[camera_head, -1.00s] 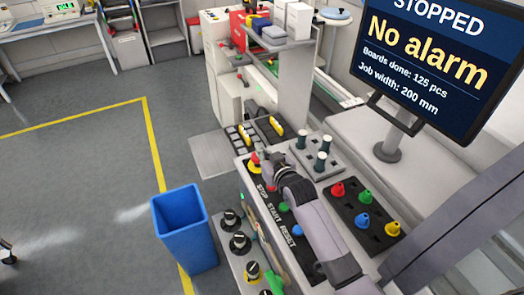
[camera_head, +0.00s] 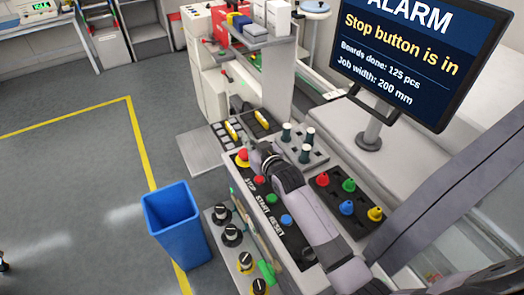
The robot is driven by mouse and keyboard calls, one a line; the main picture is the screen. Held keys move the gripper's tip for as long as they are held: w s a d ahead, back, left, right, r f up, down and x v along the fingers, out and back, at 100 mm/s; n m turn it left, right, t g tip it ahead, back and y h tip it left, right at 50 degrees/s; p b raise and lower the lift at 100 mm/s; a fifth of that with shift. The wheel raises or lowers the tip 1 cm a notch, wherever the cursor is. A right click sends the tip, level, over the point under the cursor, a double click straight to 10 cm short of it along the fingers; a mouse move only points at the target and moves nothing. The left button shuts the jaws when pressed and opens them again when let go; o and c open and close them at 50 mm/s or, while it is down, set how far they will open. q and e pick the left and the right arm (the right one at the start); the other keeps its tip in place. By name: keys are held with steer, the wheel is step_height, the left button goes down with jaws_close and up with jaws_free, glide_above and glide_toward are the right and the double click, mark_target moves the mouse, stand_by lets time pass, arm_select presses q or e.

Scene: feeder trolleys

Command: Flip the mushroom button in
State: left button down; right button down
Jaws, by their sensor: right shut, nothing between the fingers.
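The red mushroom button (camera_head: 242,154) on its yellow base sits at the far left end of the control panel (camera_head: 305,262). My right gripper (camera_head: 256,157) is shut and empty, just to the right of the button. I cannot tell whether it touches the button. Its fingertips are partly hidden behind the gripper body. The screen (camera_head: 415,55) reads "ALARM" and "Stop button is in". My left gripper is not in view.
Red (camera_head: 259,180), green (camera_head: 271,198) and blue (camera_head: 287,221) buttons line the panel beside STOP, START, RESET. Black knobs (camera_head: 231,233) stand in front. A blue bin (camera_head: 172,220) is at left. Coloured pegs (camera_head: 346,207) fill a black tray at right.

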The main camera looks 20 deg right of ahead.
steer(key=b+v, duration=0.1)
steer(key=v, duration=0.8)
steer(key=shift+b, duration=0.4)
steer(key=shift+s+f, duration=0.1)
steer(key=shift+f, duration=0.05)
